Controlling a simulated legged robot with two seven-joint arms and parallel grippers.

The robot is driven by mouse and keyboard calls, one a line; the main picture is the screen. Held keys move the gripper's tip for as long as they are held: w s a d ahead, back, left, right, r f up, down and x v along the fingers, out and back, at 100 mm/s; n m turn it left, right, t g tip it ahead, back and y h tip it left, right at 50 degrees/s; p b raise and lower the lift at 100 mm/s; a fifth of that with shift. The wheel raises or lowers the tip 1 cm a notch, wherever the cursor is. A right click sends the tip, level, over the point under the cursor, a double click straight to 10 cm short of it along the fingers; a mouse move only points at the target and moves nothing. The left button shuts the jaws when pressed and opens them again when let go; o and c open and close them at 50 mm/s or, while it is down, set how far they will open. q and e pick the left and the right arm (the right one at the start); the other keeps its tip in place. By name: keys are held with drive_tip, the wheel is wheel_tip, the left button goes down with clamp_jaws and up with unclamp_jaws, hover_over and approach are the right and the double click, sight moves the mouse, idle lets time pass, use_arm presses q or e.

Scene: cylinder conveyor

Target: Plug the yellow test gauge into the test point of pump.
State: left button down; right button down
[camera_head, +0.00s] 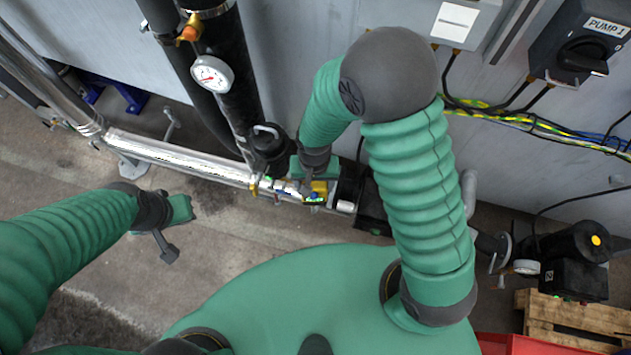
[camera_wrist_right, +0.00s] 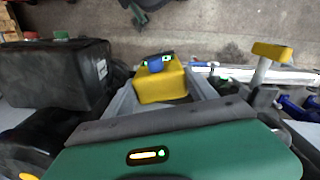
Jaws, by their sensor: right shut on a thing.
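The yellow test gauge (camera_head: 318,192) is held in my right gripper (camera_head: 312,180), close beside the silver pipe fittings in the head view. The right wrist view shows the yellow gauge (camera_wrist_right: 161,84) between the grey fingers, with a blue part and a small lit display at its far end. The pump (camera_head: 372,195) is a dark body just right of the gauge, partly hidden behind my right arm. I cannot tell the test point or whether the gauge touches it. My left gripper (camera_head: 172,238) hangs over the floor at the left, apart from everything; its fingers appear spread.
A silver pipe (camera_head: 185,158) runs from the left to the fittings. A white dial gauge (camera_head: 212,73) sits on the black vertical pipes above. A wooden pallet (camera_head: 575,318) with a black unit (camera_head: 572,278) stands at right. A yellow-handled valve (camera_wrist_right: 268,58) shows in the wrist view.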

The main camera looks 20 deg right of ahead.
drive_tip(key=shift+a, duration=0.65)
drive_tip(key=shift+d, duration=0.1)
